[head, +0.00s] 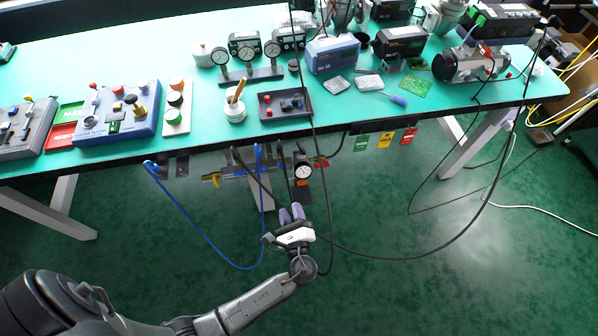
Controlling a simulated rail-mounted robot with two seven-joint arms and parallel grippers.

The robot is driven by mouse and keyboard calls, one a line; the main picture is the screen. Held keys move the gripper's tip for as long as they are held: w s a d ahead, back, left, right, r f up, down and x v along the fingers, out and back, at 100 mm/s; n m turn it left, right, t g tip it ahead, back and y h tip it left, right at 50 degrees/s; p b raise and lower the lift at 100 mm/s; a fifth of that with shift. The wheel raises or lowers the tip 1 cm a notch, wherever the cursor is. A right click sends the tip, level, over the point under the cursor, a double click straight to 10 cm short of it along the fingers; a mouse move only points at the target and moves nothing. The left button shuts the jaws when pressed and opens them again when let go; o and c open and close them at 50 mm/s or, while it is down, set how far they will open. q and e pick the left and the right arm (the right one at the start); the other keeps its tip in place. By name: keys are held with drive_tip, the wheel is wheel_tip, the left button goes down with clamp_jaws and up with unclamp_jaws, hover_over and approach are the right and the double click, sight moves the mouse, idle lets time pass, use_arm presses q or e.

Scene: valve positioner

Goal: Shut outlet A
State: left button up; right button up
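A pipe manifold (240,173) hangs below the front edge of the bench. It carries a round white-faced gauge (303,171), a yellow handle (215,181) at its left end and a red handle (322,163) at its right. Blue and black hoses run from it. I cannot read any label that marks outlet A. My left gripper (291,212) is in front of and below the gauge, apart from the handles. Its two purple fingertips point toward the bench, close together; whether they are open or shut is unclear. My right gripper is not in view.
The green bench (350,118) spans the view, crowded with control boxes, gauges and a parts tray (286,104). A blue hose (190,222) loops left of my gripper; a black cable (440,247) sweeps right. Coloured tags (384,139) hang at the bench edge. The floor is mostly free.

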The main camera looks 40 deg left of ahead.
sight(282, 166)
use_arm(q)
drive_tip(key=b+x, duration=0.2)
drive_tip(key=x, duration=1.1)
drive_tip(key=shift+w+a, duration=0.2)
clamp_jaws()
